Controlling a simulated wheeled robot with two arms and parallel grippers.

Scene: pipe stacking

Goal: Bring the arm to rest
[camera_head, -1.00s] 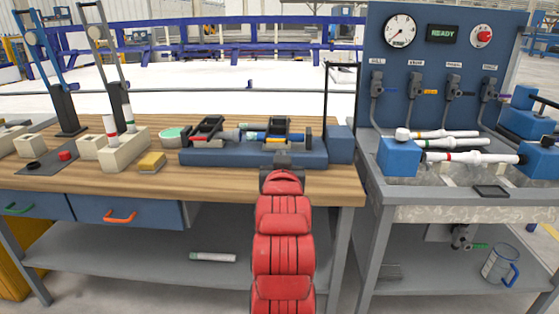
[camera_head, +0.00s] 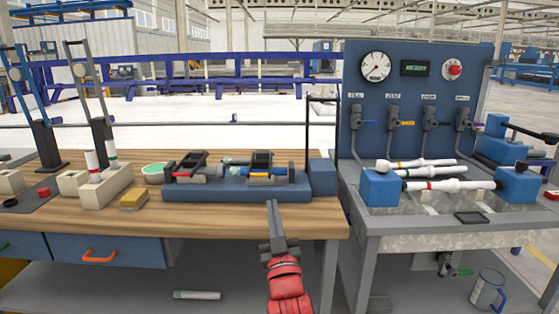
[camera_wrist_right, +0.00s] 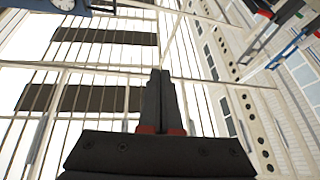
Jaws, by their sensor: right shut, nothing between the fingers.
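My right gripper (camera_head: 272,205) reaches up from the bottom in the head view, in front of the wooden bench's front edge. Its red arm link is below it. In the right wrist view the dark fingers of this gripper (camera_wrist_right: 160,75) lie together with nothing between them and point toward the ceiling. My left gripper is not in view.
Behind the gripper is the wooden bench (camera_head: 215,222) with a blue clamp fixture (camera_head: 230,190), white holder blocks (camera_head: 105,188) and a yellow sponge (camera_head: 133,200). To the right stands a blue test panel (camera_head: 414,105) over a sink with white pipes (camera_head: 450,185). A pipe (camera_head: 197,295) lies on the lower shelf.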

